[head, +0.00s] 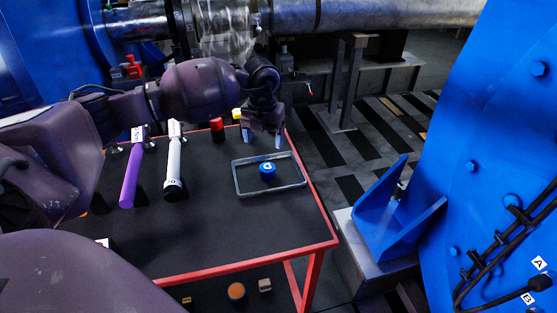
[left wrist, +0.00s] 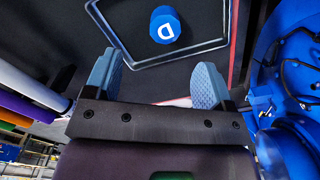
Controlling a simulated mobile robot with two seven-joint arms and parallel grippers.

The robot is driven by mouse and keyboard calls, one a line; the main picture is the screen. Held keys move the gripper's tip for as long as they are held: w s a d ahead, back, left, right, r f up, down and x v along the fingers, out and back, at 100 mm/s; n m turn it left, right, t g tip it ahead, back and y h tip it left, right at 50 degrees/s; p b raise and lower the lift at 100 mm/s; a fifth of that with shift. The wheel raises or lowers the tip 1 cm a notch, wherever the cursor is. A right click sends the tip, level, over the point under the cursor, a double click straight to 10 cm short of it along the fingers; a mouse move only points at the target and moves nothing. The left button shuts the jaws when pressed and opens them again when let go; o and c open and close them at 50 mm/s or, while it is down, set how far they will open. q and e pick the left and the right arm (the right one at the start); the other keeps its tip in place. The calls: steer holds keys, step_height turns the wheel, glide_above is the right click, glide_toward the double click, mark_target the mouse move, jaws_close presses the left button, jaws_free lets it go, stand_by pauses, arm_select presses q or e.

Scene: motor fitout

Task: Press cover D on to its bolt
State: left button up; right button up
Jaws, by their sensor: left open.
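Cover D (head: 267,171) is a short blue cap with a white D on its top. It stands upright inside a grey rectangular tray (head: 241,192) on the dark tabletop. My left gripper (head: 263,140) is open and empty, just beyond the tray's far edge, with its blue fingers apart. In the left wrist view cover D (left wrist: 165,25) lies ahead of the open fingers, not between them. Blue bolt heads (head: 471,166) show on the big blue motor housing at the right. I cannot tell which bolt belongs to D. My right gripper is out of view.
The table (head: 240,259) has a red rim. A purple tube (head: 131,178) and a white tube (head: 173,163) lie left of the tray; a red cap (head: 217,130) stands behind. A blue bracket (head: 397,205) juts out right of the table. Black cables (head: 490,255) run along the housing near labels A and B.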

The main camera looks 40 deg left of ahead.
mark_target(267, 167)
arm_select(q)
steer(key=shift+f, duration=0.5)
steer(key=f, duration=0.1)
steer(key=f+b, duration=0.1)
steer(key=f, duration=0.1)
steer(key=shift+s+d+f, duration=0.1)
steer(key=shift+s+f, duration=0.1)
steer(key=shift+f, duration=0.8)
steer(key=f, duration=0.3)
steer(key=f+b, duration=0.1)
steer(key=shift+d+f, duration=0.35)
steer(key=shift+d, duration=0.05)
steer(key=shift+r, duration=0.1)
steer(key=shift+c, duration=0.5)
steer(key=c, duration=0.9)
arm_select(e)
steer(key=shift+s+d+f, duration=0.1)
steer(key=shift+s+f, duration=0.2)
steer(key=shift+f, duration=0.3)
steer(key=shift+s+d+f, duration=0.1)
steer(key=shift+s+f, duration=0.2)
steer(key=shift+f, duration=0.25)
